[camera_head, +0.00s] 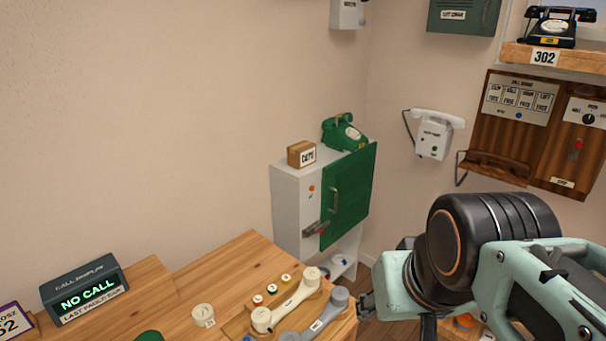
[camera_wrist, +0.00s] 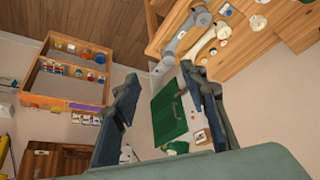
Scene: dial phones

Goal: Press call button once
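No button reads clearly as "call", so I cannot tell which one is the call button. A wooden wall panel (camera_head: 528,125) carries labels, a blue button and a red part. My gripper (camera_wrist: 160,75) is open and empty in the wrist view, fingers wide apart. In the head view its end (camera_head: 368,300) is right of the table, apart from these buttons.
A "NO CALL" display (camera_head: 85,292) stands on the wooden table (camera_head: 215,262). A grey cabinet (camera_head: 287,205) with a green door (camera_head: 349,195) holds a green phone (camera_head: 344,133) and a small box (camera_head: 301,154). A black phone (camera_head: 553,27) sits on shelf 302.

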